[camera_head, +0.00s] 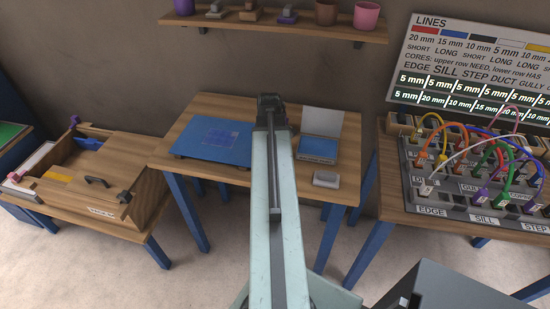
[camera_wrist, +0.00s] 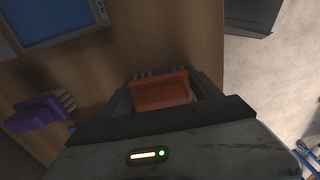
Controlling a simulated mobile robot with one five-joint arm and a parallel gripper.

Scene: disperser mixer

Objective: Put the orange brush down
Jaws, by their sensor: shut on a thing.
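In the wrist view an orange brush (camera_wrist: 160,92) sits between the jaws of my gripper (camera_wrist: 165,88), which is shut on it. Its dark bristles show along its far edge. A wooden surface (camera_wrist: 150,35) lies under it; I cannot tell whether the brush touches that surface. In the head view my arm reaches over the middle table (camera_head: 344,186), and my gripper (camera_head: 270,103) is at its far end. The orange brush cannot be made out there.
A purple brush (camera_wrist: 38,112) lies left of my gripper in the wrist view, with a blue-faced panel (camera_wrist: 60,18) beyond. The middle table holds a blue mat (camera_head: 213,138), a box with a white lid (camera_head: 322,122) and a small grey block (camera_head: 326,179). A shelf (camera_head: 330,32) hangs above.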

